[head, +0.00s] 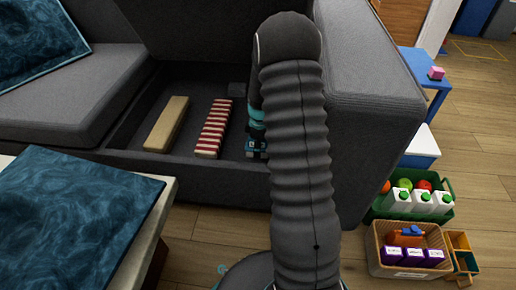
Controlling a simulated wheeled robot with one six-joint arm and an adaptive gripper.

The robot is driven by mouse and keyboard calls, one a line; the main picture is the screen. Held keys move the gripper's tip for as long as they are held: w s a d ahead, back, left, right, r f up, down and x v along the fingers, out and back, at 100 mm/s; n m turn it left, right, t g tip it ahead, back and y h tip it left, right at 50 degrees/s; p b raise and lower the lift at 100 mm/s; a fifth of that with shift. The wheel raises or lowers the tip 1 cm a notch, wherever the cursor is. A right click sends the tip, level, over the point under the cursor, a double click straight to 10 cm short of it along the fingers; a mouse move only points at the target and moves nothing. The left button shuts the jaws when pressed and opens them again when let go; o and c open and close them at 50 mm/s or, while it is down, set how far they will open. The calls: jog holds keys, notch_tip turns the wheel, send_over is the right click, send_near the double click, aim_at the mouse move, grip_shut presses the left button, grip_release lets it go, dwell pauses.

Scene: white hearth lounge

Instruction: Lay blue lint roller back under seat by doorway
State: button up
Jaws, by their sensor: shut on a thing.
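The grey sofa seat is raised, and the storage well (141,113) under it is open. My dark ribbed arm stands in front of the well's right part and hides much of it. My gripper (256,147) shows only as a narrow teal and black strip at the arm's left edge, over the right part of the well. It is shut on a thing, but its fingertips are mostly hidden. The blue lint roller cannot be clearly made out apart from the gripper. I cannot tell whether anything touches the well floor.
In the well lie a tan block (166,124) and a red-and-white striped thing (213,128). A table with a blue marbled top (75,215) stands front left. At right are a blue stool (421,69), a green crate (379,208) with cartons and a wicker basket (384,262).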

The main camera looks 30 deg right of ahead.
jog(key=o, duration=1.1)
